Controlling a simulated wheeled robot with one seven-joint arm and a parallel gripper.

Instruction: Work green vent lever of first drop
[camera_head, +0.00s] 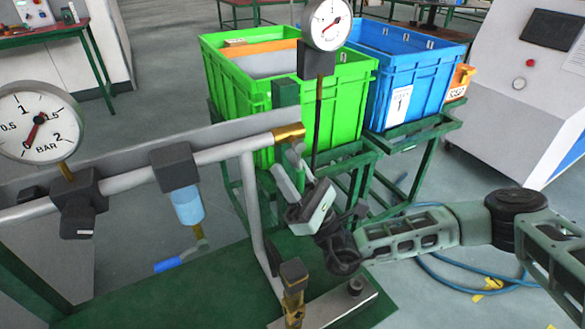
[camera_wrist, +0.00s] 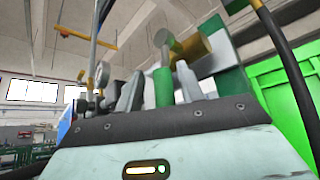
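The green vent lever shows in the wrist view as a short green grip (camera_wrist: 162,88) on a metal stem. It hangs near a brass fitting (camera_wrist: 190,47), which caps the pipe end in the head view (camera_head: 289,133). My gripper (camera_head: 291,178) is just below that pipe end in the head view. In the wrist view, the two grey fingers of my gripper (camera_wrist: 159,90) stand apart, with the green grip showing between them and gaps on both sides. Whether the grip is fully between the fingertips or a little beyond them is unclear. In the head view my gripper mostly hides it.
The grey pipe (camera_head: 125,179) carries a pressure gauge (camera_head: 38,122) and a drop with a blue lever (camera_head: 168,264). A second gauge (camera_head: 327,24) stands on a thin stem close behind my gripper. A green crate (camera_head: 320,110) and a blue crate (camera_head: 420,85) stand behind.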

